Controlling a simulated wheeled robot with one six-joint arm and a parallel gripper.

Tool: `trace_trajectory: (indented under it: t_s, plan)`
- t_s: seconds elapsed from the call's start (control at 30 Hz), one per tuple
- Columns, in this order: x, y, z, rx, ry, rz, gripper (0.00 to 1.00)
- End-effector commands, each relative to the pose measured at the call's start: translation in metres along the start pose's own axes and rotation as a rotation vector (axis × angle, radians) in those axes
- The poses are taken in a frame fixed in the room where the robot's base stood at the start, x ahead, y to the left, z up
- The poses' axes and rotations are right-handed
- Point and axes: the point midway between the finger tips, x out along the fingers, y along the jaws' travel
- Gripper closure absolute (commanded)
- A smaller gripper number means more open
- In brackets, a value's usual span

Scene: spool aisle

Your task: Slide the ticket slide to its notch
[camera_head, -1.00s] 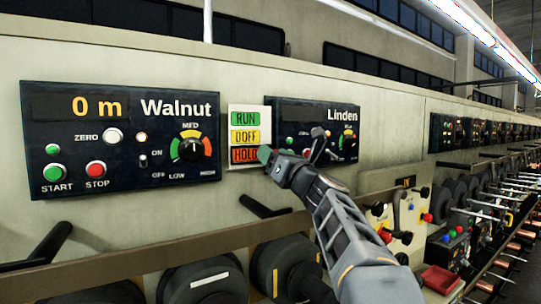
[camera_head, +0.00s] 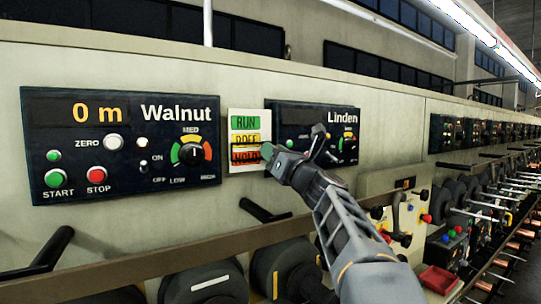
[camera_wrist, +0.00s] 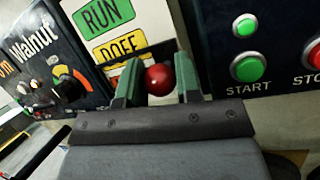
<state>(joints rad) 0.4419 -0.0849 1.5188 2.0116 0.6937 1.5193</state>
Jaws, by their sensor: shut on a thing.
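The ticket board (camera_head: 250,111) is a white plate with green RUN, yellow DOFF and red HOLD labels, between the Walnut and Linden panels. My gripper (camera_head: 269,152) is at its right edge, beside the DOFF and HOLD labels. In the wrist view the gripper (camera_wrist: 157,85) is shut on the red ball knob (camera_wrist: 159,79) of the ticket slide. A dark bar of the slide (camera_wrist: 140,54) crosses just below the DOFF lettering there.
The Walnut panel (camera_head: 120,175) stands left of the board and reads 0 m. The Linden panel (camera_head: 300,114) is close behind my gripper on the right. A rail (camera_head: 130,265) and dark spools (camera_head: 205,283) lie below. A black handle (camera_head: 262,212) sticks out below the board.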

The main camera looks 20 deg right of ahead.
Motion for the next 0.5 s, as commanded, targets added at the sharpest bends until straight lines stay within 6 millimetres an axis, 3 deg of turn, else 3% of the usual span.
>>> trace_trajectory:
  t_s: [0.5]
  plan:
    - [0.011,0.006,0.027,0.0,-0.002,0.0,0.92]
